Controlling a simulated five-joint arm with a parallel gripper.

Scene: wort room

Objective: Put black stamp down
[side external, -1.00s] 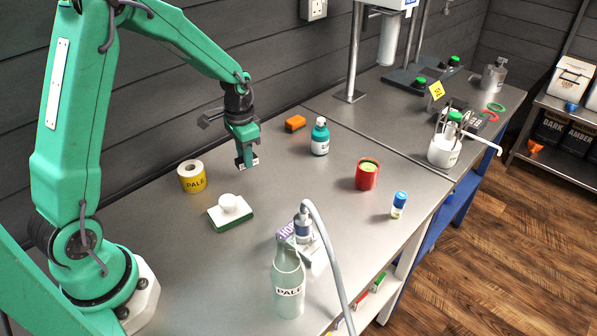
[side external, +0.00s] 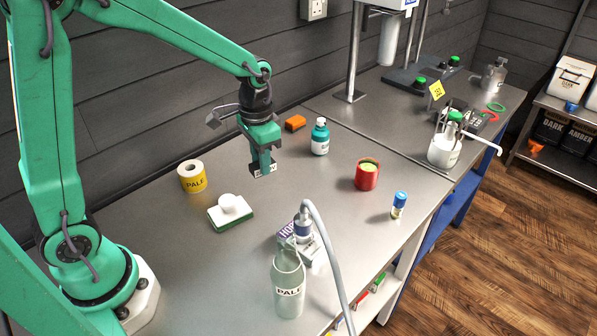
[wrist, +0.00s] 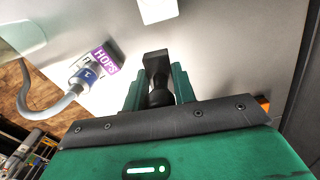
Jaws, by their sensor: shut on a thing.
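My gripper (side external: 263,158) is shut on the black stamp (side external: 265,171), which hangs below the fingers over the open middle of the steel bench (side external: 305,192). In the wrist view the black stamp (wrist: 156,63) shows between the green fingers of my gripper (wrist: 159,88), with its dark block pointing away from the palm. The stamp seems to be above the bench, but the size of the gap is hard to tell.
A yellow PALE roll (side external: 192,177) and a white-and-green pad (side external: 230,212) lie left. A teal bottle (side external: 320,138) and orange block (side external: 295,123) stand behind; a red cup (side external: 367,175) is right. A HOPS box (side external: 288,231) and PALE bottle (side external: 289,285) are in front.

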